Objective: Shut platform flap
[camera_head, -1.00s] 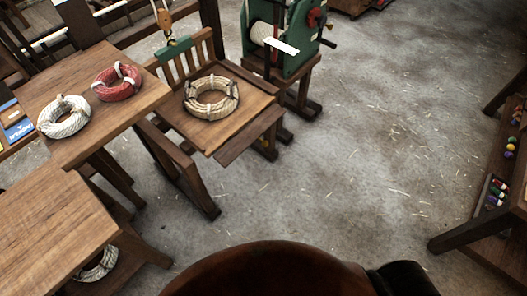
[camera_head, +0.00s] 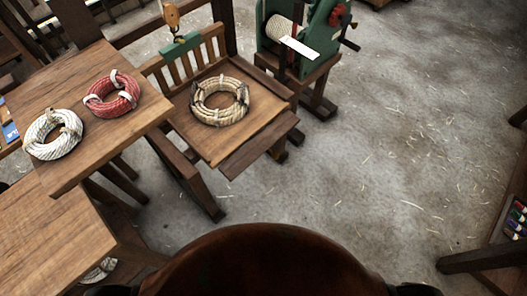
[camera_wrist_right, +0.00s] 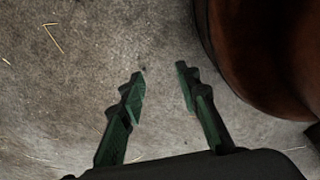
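The wooden platform (camera_head: 185,128) stands left of centre in the head view, with a slatted back and a tan rope coil (camera_head: 219,101) lying on it. Its flap (camera_head: 258,145), a darker narrow board, sticks out along the front edge, swung out away from the coil. I cannot tell its exact angle. My right gripper (camera_wrist_right: 160,92) shows only in the right wrist view. Its two green-padded fingers are apart with nothing between them, above bare floor and away from the flap. My left gripper is not in view.
A table (camera_head: 70,172) with white (camera_head: 52,134) and red (camera_head: 114,94) rope coils stands left of the platform. A green winding machine (camera_head: 325,45) stands behind it to the right. A rack (camera_head: 478,260) is at the far right. The concrete floor in the middle is clear.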

